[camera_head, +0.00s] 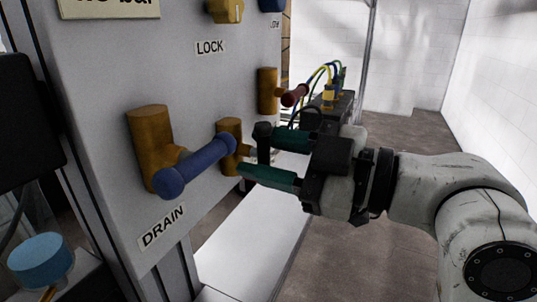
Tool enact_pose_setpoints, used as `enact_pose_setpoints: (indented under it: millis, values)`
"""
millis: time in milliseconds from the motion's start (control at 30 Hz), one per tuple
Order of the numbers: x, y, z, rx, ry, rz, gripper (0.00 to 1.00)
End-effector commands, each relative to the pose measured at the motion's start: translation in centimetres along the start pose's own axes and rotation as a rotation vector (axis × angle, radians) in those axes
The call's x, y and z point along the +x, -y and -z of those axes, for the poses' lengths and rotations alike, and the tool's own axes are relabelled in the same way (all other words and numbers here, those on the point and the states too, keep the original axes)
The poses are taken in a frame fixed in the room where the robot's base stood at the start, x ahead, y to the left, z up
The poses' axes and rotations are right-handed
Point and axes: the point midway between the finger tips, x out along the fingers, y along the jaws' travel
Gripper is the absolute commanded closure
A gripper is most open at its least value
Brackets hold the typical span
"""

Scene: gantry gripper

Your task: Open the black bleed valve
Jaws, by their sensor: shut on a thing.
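The black bleed valve has a brass body (229,140) on the grey panel, right of the blue DRAIN valve. Its black handle (263,142) stands out from the panel. My gripper (257,153) reaches in from the right with two green fingers, one above and one below. It is shut on the black handle, whose lower part is partly hidden by the fingers. The blue handle (195,165) partly covers the brass body from this side.
The DRAIN valve body (150,135) stands close to the left. A valve with a red handle (293,95) sits behind and above my gripper. LOCK is printed on a label (210,47) higher on the panel (190,85). Open floor (400,135) lies to the right.

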Motion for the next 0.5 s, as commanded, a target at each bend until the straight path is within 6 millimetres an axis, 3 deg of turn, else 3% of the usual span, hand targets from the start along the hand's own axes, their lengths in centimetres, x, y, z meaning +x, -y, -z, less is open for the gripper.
enact_pose_setpoints:
  millis: [33, 67, 100, 267, 500]
  values:
    - [0.22, 0.16, -0.03, -0.004, 0.001, 0.006, 0.90]
    - [0.22, 0.16, -0.03, -0.005, 0.001, 0.006, 0.57]
    - [0.21, 0.16, -0.02, -0.004, 0.000, 0.006, 0.53]
    - [0.12, 0.09, -0.01, -0.002, 0.000, 0.003, 0.38]
    - [-0.04, 0.01, 0.00, -0.001, 0.000, 0.000, 0.38]
